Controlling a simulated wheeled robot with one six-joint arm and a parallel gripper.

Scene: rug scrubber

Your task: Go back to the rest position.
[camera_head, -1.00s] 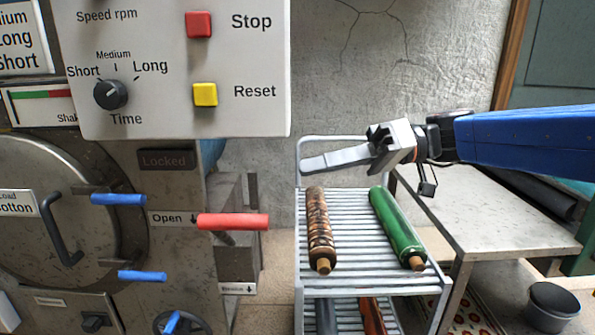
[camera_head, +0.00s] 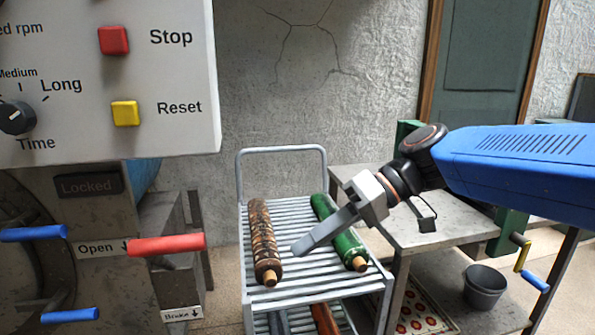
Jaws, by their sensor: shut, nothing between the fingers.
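My gripper (camera_head: 300,247) is shut and empty. It points left and down in front of the trolley's top shelf, and in the picture its fingers overlap the green roll. My blue arm reaches in from the right edge. The machine's control panel (camera_head: 180,75) stands at the left, with a red Stop button (camera_head: 113,40), a yellow Reset button (camera_head: 126,113) and a dark Time knob (camera_head: 16,117). Below it are a red handle (camera_head: 166,245) beside the Open label and blue handles (camera_head: 34,233).
A grey trolley (camera_head: 283,152) holds a brown patterned roll (camera_head: 263,240) and a green roll (camera_head: 349,248), with more rolls on its lower shelf. A grey table (camera_head: 455,222) stands behind my arm.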

